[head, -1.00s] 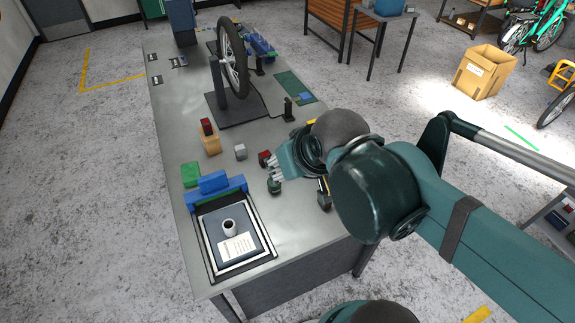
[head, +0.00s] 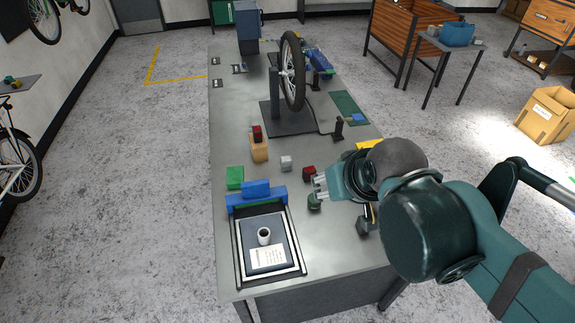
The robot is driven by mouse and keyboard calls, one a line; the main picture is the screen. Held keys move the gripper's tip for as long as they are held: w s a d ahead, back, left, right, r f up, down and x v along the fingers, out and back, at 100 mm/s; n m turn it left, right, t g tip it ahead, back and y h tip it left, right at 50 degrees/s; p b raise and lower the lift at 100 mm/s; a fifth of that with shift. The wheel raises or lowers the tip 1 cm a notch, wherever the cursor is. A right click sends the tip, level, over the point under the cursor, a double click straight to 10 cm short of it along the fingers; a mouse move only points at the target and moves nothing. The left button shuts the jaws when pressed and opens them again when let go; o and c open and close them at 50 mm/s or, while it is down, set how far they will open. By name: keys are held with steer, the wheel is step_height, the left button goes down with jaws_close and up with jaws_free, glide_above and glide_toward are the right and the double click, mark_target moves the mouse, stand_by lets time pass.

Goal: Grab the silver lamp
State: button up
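A small silver-grey block-like piece (head: 286,162), which looks like the silver lamp, sits on the grey workbench (head: 235,130), left of a dark red one (head: 309,172). My gripper (head: 319,187) is low over the bench, to the right of and nearer than the silver piece, and apart from it. Its pale fingers point left, close to the red piece and a small dark green round piece (head: 315,202). The gap between the fingers is not clear, and I see nothing held. My arm hides part of the bench's right side.
A wheel on a stand (head: 291,75) rises behind. A framed tray (head: 238,262) holding a cup is at the front.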

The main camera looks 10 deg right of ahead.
steer(key=shift+w, duration=0.1)
stand_by(0.7)
steer(key=m+g+p, duration=0.3)
steer(key=m+g, duration=0.4)
steer(key=m, duration=1.1)
glide_above(286, 159)
step_height(286, 159, down, 23)
steer(key=shift+r, duration=0.15)
steer(key=shift+w+f, duration=0.2)
steer(key=shift+f, duration=0.3)
